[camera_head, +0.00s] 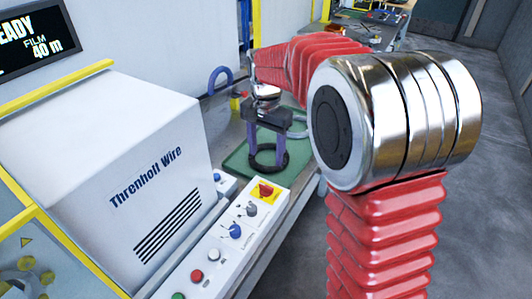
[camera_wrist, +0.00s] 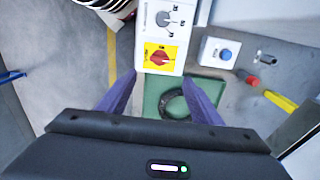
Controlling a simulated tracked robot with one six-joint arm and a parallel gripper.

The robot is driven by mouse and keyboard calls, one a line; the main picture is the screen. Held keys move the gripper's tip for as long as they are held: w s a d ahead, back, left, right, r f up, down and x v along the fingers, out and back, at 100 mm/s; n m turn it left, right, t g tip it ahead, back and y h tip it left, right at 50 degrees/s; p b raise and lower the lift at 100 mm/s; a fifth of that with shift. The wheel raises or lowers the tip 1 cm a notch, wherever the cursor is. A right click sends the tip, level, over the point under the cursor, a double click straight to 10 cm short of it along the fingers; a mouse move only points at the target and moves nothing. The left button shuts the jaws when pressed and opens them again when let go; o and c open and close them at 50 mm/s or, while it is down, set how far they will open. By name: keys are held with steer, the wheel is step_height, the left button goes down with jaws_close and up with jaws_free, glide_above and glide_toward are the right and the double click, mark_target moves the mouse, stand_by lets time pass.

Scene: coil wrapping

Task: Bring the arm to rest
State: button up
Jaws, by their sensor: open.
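My gripper (camera_head: 266,155) has two purple fingers pointing down, spread apart and with nothing held between them. It is over the green mat (camera_head: 236,165) in the head view, at the end of my red-sleeved arm. A dark ring-shaped coil (camera_head: 268,168) lies flat on the mat by the fingertips. Whether the fingers touch it I cannot tell. In the wrist view my gripper (camera_wrist: 159,78) shows open fingers, and the coil (camera_wrist: 172,104) shows partly behind the right finger.
A white machine (camera_head: 120,160) marked Threnholt Wire stands at left, with a control panel (camera_head: 215,265) in front. A display (camera_head: 35,42) reads "40 m". A blue ring (camera_head: 220,78) stands behind the mat. Grey floor (camera_head: 480,150) is open at right.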

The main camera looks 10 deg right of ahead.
steer(key=shift+n, duration=0.3)
steer(key=s+r+n+t, duration=0.2)
steer(key=s+r+n, duration=0.1)
steer(key=s, duration=0.9)
steer(key=s+r+n+t, duration=0.3)
steer(key=s+n, duration=0.2)
steer(key=s, duration=0.8)
steer(key=shift+s+d+n+t, duration=0.25)
steer(key=shift+n+t, duration=0.05)
steer(key=shift+r, duration=0.1)
stand_by(0.7)
